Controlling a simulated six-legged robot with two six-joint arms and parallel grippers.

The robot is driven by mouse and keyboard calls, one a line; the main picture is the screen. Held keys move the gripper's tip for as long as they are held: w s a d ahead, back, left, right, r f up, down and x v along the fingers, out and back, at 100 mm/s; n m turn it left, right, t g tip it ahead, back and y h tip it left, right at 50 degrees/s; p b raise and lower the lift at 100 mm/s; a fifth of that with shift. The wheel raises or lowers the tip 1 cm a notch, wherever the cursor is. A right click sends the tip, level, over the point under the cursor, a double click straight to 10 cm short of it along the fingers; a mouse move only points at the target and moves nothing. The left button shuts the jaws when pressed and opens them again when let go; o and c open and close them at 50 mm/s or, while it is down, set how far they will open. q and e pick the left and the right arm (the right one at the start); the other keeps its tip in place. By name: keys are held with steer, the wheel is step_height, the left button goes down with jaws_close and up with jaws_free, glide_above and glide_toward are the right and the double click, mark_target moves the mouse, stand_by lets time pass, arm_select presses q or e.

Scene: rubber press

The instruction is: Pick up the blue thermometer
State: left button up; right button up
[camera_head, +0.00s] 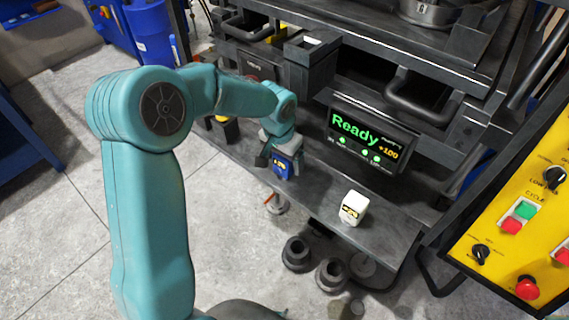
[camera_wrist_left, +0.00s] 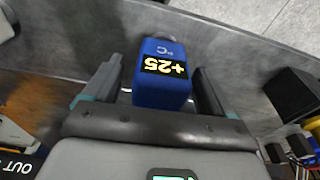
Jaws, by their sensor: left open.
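The blue thermometer (camera_head: 286,167) is a small blue block with a lit yellow "+25" readout, on the dark shelf of the press. My left gripper (camera_head: 272,160) is at the thermometer in the head view. In the left wrist view the thermometer (camera_wrist_left: 163,75) sits between the two fingers of my open left gripper (camera_wrist_left: 155,90), with one finger on each side. I cannot tell whether either finger touches it. My right gripper is not in view.
A white thermometer-like block (camera_head: 353,208) stands on the shelf (camera_head: 315,200) to the right. A display reading "Ready" and "+100" (camera_head: 365,138) stands behind it. A yellow control panel (camera_head: 520,215) is at the right. Dark round parts (camera_head: 297,254) lie below the shelf edge.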

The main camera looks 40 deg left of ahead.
arm_select(q)
steer(key=shift+w+f, duration=0.25)
steer(key=shift+f, duration=0.85)
steer(key=shift+s+r, duration=0.1)
steer(key=c, duration=1.3)
steer(key=shift+r, duration=0.1)
